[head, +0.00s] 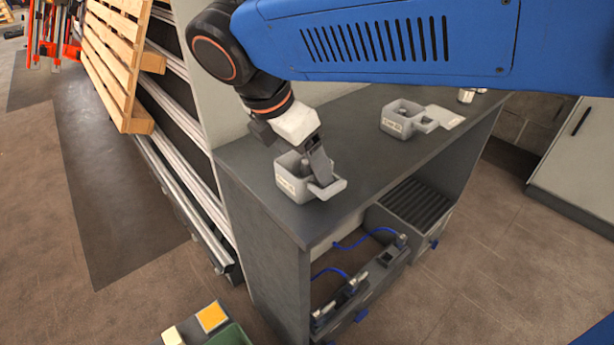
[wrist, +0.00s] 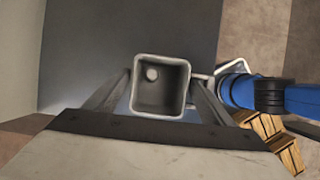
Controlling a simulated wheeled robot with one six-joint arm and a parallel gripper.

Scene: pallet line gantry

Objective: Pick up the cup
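The cup (head: 290,181) is a grey, square, open-topped container with a pale label and a side part on its right. It is at the near left end of the dark bench top. My gripper (head: 308,168) reaches down over it from above, and one finger covers part of its right side. In the wrist view the cup (wrist: 160,108) is between the two fingers of my gripper (wrist: 160,76), with a small round pale spot inside. The fingertips lie very close to its left and right walls; whether they touch is not clear. The cup's underside is hidden.
A similar grey container (head: 398,121) stands farther back on the bench (head: 350,150), beside a pale flat plate (head: 445,117). Small metal cylinders (head: 466,95) are at the far end. Wooden pallets (head: 112,50) lean at the left. The bench top between the containers is clear.

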